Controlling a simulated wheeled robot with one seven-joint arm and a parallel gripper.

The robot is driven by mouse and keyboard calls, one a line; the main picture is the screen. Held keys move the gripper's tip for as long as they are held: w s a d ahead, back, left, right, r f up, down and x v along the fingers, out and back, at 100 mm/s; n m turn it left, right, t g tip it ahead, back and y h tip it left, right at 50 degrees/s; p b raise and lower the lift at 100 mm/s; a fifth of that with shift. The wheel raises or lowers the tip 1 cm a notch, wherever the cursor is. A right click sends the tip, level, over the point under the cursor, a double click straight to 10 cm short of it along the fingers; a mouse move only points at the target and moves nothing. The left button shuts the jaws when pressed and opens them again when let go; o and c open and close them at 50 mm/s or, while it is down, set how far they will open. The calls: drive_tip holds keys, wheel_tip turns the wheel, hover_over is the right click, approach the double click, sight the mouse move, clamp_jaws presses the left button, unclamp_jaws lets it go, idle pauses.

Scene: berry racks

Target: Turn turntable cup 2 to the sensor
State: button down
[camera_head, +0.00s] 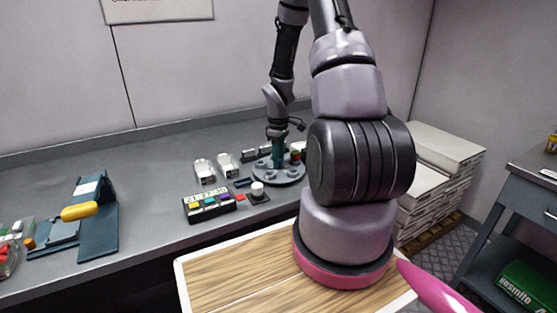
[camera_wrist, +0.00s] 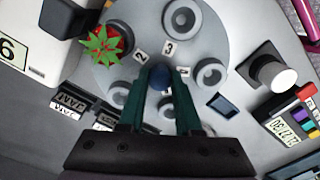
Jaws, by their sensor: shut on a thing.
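The grey turntable (camera_wrist: 225,45) fills the middle of the wrist view and also shows on the bench in the head view (camera_head: 279,174). Several round cups sit around its rim, with number labels inward of them. A red strawberry with green leaves (camera_wrist: 105,43) covers the cup that label 2 (camera_wrist: 140,58) appears to face. An empty cup (camera_wrist: 182,17) lies beyond label 3. My gripper (camera_wrist: 161,84) has its teal fingers shut on the round blue hub knob (camera_wrist: 161,77) at the turntable's centre. The fingers hide part of the disc. I cannot tell which thing is the sensor.
A white box marked 6 (camera_wrist: 22,45) with a black part stands close beside the strawberry. A white knob on a black base (camera_wrist: 272,72) and a coloured-button panel (camera_wrist: 297,118) stand opposite. Small label blocks (camera_wrist: 75,103) lie near the rim. A wooden-topped surface (camera_head: 235,270) is clear.

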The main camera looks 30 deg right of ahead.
idle(0.6)
drive_tip(key=c, duration=0.6)
unclamp_jaws()
wheel_tip(320, 180, up, 11)
drive_tip(key=shift+f, duration=0.1)
wheel_tip(320, 180, up, 11)
idle(1.1)
idle(0.3)
